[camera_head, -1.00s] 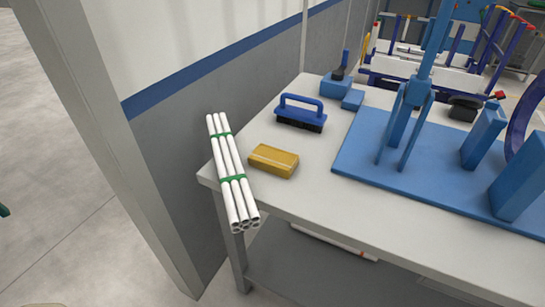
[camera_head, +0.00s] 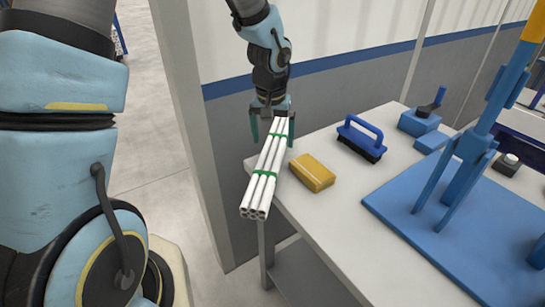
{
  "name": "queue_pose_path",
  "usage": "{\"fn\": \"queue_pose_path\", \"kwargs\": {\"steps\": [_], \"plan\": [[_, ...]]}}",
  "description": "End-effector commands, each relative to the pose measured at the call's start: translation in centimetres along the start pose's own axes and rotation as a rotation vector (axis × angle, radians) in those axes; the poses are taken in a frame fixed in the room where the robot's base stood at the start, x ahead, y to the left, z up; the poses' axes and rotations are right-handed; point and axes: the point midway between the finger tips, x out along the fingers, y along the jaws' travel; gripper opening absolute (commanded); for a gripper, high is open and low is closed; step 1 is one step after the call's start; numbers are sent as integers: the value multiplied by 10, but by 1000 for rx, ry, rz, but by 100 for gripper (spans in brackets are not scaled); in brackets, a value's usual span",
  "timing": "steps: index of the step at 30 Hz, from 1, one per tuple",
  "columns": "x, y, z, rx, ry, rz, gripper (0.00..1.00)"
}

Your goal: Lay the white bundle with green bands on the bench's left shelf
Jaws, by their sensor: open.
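The white bundle of pipes (camera_head: 267,172) with green bands lies along the left edge of the bench top (camera_head: 322,222), its near end sticking out past the front corner. My gripper (camera_head: 271,138) is open above the bundle's far end, with one teal finger on the left side and the other on the right. I cannot tell if the fingers touch the pipes. Below the bench top, part of a grey lower shelf (camera_head: 300,272) shows; the rest of it is hidden.
A yellow sponge-like block (camera_head: 312,172) lies just right of the bundle. A blue brush (camera_head: 361,138) and a blue vise-like tool (camera_head: 420,120) stand farther back. A blue plate (camera_head: 440,215) with a blue fixture fills the right. A grey wall and post stand close on the left.

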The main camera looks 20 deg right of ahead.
Motion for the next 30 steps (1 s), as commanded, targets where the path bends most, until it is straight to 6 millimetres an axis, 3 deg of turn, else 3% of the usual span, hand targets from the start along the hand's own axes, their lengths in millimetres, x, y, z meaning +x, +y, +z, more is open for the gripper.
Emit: {"fn": "queue_pose_path", "kwargs": {"steps": [7, 16, 25, 30], "plan": [[18, -2, 2, -1, -3, 0, 100], [56, -3, 4, 1, -1, -1, 100], [61, -3, 4, -1, 1, 0, 100], [61, -4, 4, -1, 1, 0, 81]]}}
